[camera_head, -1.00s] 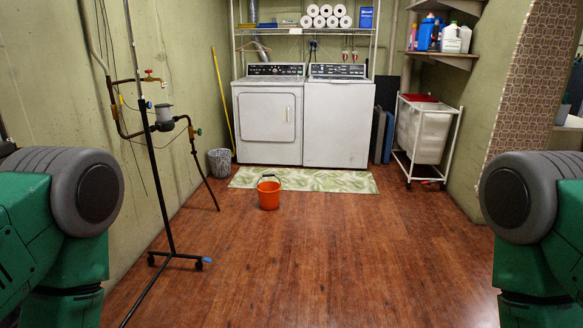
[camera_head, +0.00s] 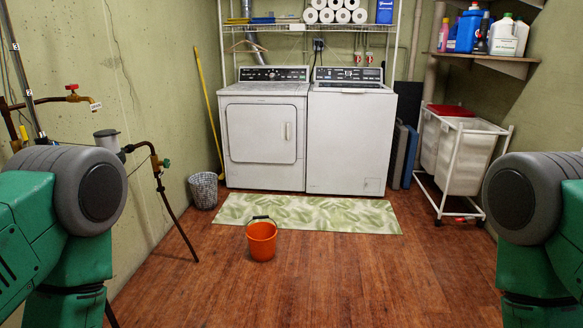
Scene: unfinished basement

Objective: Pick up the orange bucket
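An orange bucket (camera_head: 262,242) stands upright on the brown wood floor, left of the picture's middle, at the front edge of the green leaf-pattern mat (camera_head: 350,214). Its dark handle shows at the rim. The bucket is some way ahead of me, and nothing touches it. Green and grey parts of my two arms show at the left and right edges. Neither of my grippers is in the picture, so their state is hidden.
A washer (camera_head: 346,140) and dryer (camera_head: 262,138) stand at the back wall. A wire basket (camera_head: 203,190) and a black pipe stand (camera_head: 172,212) are at left. A white laundry cart (camera_head: 462,160) stands at right under a shelf (camera_head: 488,59). The floor (camera_head: 330,280) before the bucket is clear.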

